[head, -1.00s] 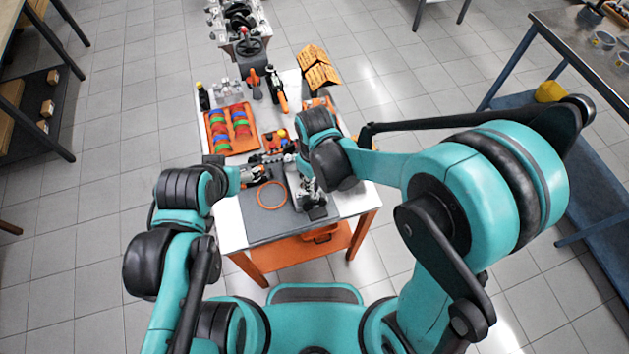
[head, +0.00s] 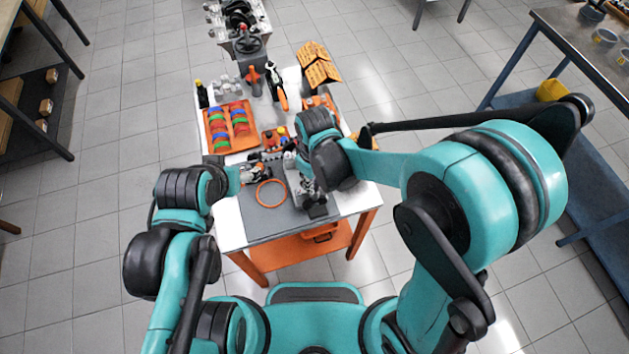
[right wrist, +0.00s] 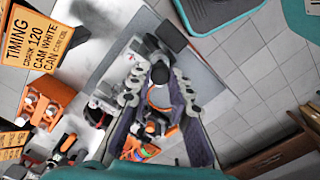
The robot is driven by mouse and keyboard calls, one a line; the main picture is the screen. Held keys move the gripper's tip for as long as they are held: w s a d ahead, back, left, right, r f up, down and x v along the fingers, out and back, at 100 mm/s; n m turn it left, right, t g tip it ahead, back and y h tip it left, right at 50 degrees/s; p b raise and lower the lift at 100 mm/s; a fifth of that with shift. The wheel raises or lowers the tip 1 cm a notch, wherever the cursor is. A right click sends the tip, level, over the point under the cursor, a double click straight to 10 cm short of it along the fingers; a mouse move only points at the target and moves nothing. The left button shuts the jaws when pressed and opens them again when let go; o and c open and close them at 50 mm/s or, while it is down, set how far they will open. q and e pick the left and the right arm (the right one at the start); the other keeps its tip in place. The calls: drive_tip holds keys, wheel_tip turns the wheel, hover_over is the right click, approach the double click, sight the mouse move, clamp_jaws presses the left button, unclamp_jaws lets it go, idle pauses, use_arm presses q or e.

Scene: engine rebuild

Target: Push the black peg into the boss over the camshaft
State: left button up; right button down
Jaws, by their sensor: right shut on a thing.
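My right gripper (head: 310,188) is over the right part of the grey mat on the table. In the right wrist view its two fingers (right wrist: 161,92) are closed around a dark, round-topped piece, which looks like the black peg (right wrist: 160,73). Its lower end, the boss and the camshaft cannot be made out clearly; my right wrist and fingers cover much of that spot in the head view. My left gripper (head: 256,174) is low at the mat's left side, behind an orange ring; its jaw opening is too small to judge.
The orange ring (head: 270,193) lies flat on the grey mat (head: 258,222). An orange tray (head: 218,141) with colored rings stands at the left. Orange labelled signs (head: 318,66) are at the back right. Tools and small parts crowd the table behind the mat; its front left is clear.

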drive_tip(key=shift+f+b, duration=1.1)
drive_tip(key=shift+f, duration=0.1)
idle(0.4)
drive_tip(key=c, duration=1.6)
unclamp_jaws()
drive_tip(key=shift+r, duration=0.25)
drive_tip(key=shift+r+p, duration=0.95)
drive_tip(key=shift+r, duration=0.2)
drive_tip(key=shift+r, duration=0.1)
drive_tip(key=o, duration=0.5)
drive_tip(key=shift+o, duration=0.2)
